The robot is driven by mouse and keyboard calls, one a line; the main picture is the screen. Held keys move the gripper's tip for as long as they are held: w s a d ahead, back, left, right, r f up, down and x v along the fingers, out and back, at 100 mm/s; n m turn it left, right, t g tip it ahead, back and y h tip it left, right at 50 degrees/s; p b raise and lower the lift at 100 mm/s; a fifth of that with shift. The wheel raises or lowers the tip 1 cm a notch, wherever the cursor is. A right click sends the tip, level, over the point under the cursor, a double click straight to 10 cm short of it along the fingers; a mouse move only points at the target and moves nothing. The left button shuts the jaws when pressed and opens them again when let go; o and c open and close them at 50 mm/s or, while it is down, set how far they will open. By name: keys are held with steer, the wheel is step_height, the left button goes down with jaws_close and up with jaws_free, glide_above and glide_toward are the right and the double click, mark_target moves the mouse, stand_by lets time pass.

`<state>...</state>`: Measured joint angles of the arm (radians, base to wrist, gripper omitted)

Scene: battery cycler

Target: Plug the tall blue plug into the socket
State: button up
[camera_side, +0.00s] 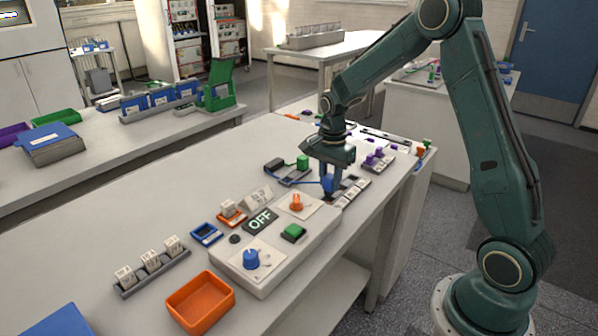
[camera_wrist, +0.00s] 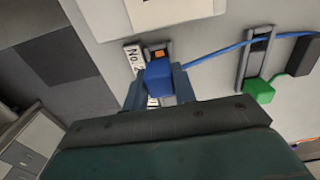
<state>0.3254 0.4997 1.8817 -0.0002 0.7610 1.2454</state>
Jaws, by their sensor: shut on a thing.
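The tall blue plug (camera_side: 328,184) is between the fingers of my gripper (camera_side: 329,176), over the near left end of a dark socket strip (camera_side: 352,190) with white labels. In the wrist view the blue plug (camera_wrist: 159,83) fills the space between the two fingers of my gripper (camera_wrist: 157,90). Beyond the plug, a dark socket strip (camera_wrist: 169,47) shows an orange patch and a label reading "No." A blue cable (camera_wrist: 220,52) runs from the plug to the right. The plug's lower end is hidden, so I cannot tell whether it is seated.
A green plug (camera_side: 303,161) with its own cable stands on a dark holder behind; it also shows in the wrist view (camera_wrist: 259,91). Purple plugs (camera_side: 375,156) stand to the right. A control box (camera_side: 262,285) with knobs is at the front left, near an orange tray (camera_side: 199,303).

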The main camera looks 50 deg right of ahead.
steer(key=shift+f, duration=1.25)
steer(key=shift+f, duration=0.25)
steer(key=o, duration=1.1)
steer(key=shift+c, duration=0.2)
steer(key=shift+r, duration=0.1)
step_height(320, 180, up, 14)
steer(key=shift+f, duration=0.2)
